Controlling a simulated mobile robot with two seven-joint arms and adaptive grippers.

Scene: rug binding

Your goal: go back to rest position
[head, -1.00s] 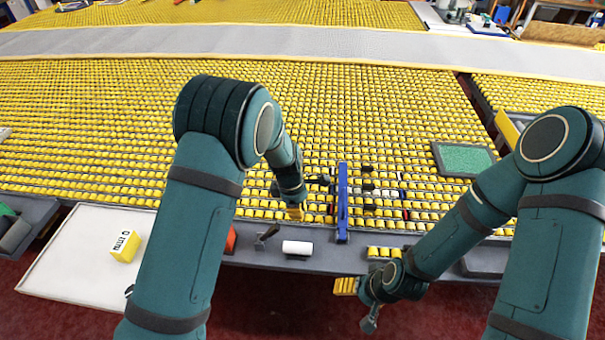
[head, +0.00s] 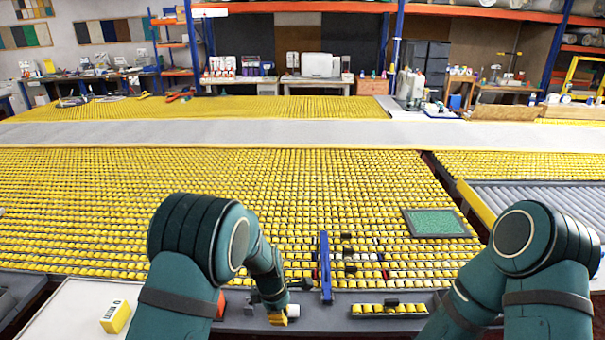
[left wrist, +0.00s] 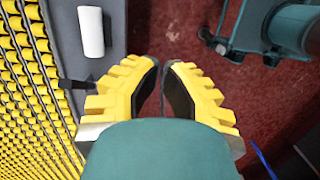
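My left gripper (head: 278,318) hangs over the grey front edge of the roller table, beside a white cylinder (head: 293,310). In the left wrist view its two yellow fingers (left wrist: 161,64) stand a little apart at the tips. Only red floor shows between them, so it is empty. The white cylinder (left wrist: 91,31) lies on the grey edge to the left of the fingers, apart from them. My right arm comes in at the right of the head view, and its gripper is hidden below the picture.
A blue bar (head: 326,268) stands at the table front. A small strip of yellow rollers (head: 388,310) lies on the grey edge. A green panel (head: 435,223) lies on the rollers. A yellow-and-white box (head: 115,316) is at the lower left. Shelves and benches stand far back.

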